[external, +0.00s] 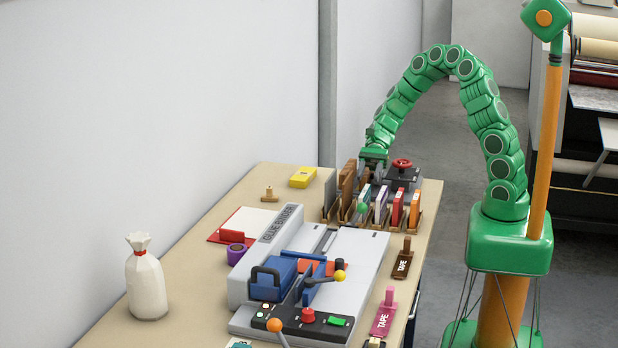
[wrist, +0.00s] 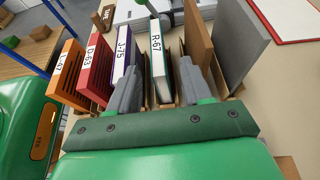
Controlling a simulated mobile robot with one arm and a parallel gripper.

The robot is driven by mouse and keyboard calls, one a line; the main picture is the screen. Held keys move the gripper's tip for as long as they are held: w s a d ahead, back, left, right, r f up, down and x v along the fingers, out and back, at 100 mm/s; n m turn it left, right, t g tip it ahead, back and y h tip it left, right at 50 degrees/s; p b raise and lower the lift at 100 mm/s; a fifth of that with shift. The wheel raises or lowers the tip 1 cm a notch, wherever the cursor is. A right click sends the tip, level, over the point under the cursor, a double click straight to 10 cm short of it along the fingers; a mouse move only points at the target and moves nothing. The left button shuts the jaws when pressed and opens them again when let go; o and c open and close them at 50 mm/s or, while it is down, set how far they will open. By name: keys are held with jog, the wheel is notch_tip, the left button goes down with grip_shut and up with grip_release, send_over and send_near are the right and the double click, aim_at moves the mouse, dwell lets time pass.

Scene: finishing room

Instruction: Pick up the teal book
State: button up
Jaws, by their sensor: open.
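The teal book (wrist: 157,52), with a white spine label reading R-67, stands upright in a wooden rack. It also shows in the external view (external: 364,194), in the slot left of a purple book. My gripper (wrist: 159,72) is open, with one grey finger on each side of the teal book in the wrist view. I cannot tell whether either finger touches it. In the external view my gripper (external: 372,172) is low over the rack, and its fingertips are hard to make out. The book's lower part is hidden.
A purple book (wrist: 122,55) labelled J-75, a red book (wrist: 95,65) and an orange book (wrist: 68,72) share the rack. Brown and grey boards stand on the other side. A grey binding machine (external: 345,262) fills the bench in front. A black vise (external: 402,180) stands behind.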

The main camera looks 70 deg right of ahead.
aim_at(363, 185)
jog(key=shift+a+f, duration=0.25)
jog(key=shift+f, duration=0.15)
jog(key=shift+s+x, duration=0.2)
jog(key=shift+x, duration=3.45)
jog(key=shift+r, duration=0.1)
grip_shut()
